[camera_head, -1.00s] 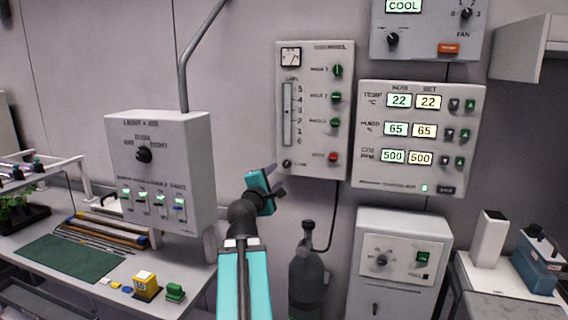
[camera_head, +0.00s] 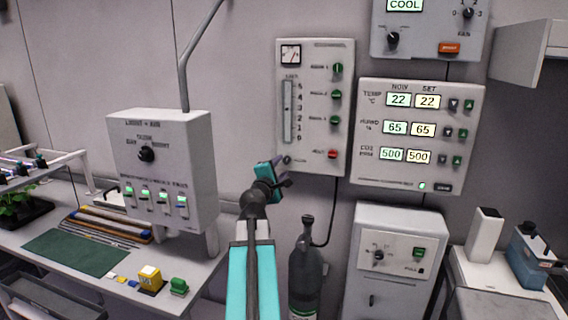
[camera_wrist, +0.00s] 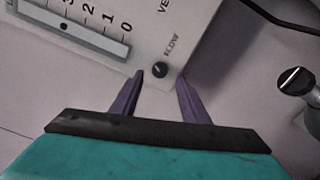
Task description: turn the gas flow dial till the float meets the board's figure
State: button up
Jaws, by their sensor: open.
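The gas flow dial (camera_wrist: 160,70) is a small black knob marked FLOW at the low corner of a pale panel (camera_head: 340,60). In the head view the dial (camera_head: 287,159) shows just above my gripper (camera_head: 284,178). The clear float tube (camera_head: 288,112) stands beside a 0 to 5 scale. In the wrist view the tube (camera_wrist: 90,40) has a small dark mark near the 3, which may be the float; I cannot be sure. My gripper (camera_wrist: 160,85) is open and empty, its purple fingers pointing at the dial from either side, seemingly short of it. I cannot identify the board's figure.
Green knobs (camera_head: 336,94) and a red switch (camera_head: 332,154) sit right of the tube. A dark gas bottle (camera_head: 306,270) stands below with a hose. A switch box (camera_head: 160,170) is on the left, and a display panel (camera_head: 420,130) on the right.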

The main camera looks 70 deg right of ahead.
aim_at(286, 161)
jog(key=shift+w+d+p, duration=0.2)
jog(key=shift+d+p, duration=0.1)
jog(key=shift+d, duration=1.9)
grip_shut()
